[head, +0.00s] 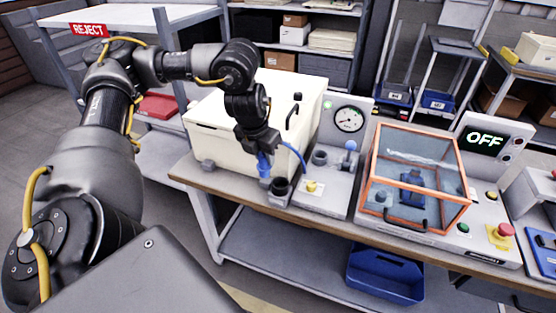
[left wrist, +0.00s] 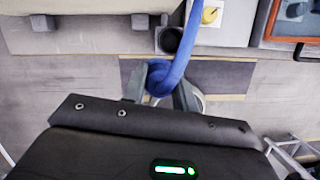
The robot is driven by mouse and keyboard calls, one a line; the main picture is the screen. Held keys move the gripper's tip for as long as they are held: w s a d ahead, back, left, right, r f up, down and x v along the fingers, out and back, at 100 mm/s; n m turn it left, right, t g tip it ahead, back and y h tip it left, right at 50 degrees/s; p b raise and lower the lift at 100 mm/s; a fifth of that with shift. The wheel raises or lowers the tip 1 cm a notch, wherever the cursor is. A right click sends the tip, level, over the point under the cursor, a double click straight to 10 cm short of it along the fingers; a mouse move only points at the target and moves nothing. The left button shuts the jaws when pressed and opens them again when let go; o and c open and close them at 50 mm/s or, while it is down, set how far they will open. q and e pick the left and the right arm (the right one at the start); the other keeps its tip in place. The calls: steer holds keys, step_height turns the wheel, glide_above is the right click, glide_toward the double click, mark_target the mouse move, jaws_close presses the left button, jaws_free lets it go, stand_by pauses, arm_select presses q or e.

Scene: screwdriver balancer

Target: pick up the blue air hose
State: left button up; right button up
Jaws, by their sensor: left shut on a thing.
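The blue air hose (head: 293,152) arcs from the grey gauge unit down to my left gripper (head: 263,160). In the left wrist view the blue hose (left wrist: 178,62) runs from the top edge down between the fingers. My left gripper (left wrist: 160,92) is shut on the hose's end, which hangs below the fingers in the head view. The gripper is at the front edge of the bench, left of a dark round holder (head: 281,186). My right gripper is not in view.
A cream box (head: 215,128) with a black handle stands behind the gripper. The gauge panel (head: 349,119) and an orange-framed clear enclosure (head: 416,180) stand to the right. A blue bin (head: 385,276) sits on the lower shelf.

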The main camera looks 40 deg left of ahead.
arm_select(q)
steer(key=s+a+r+p, duration=0.2)
steer(key=s+r, duration=0.1)
steer(key=s, duration=0.5)
steer(key=shift+s+a+r, duration=0.2)
steer(key=shift+r, duration=0.15)
steer(key=shift+w, duration=0.1)
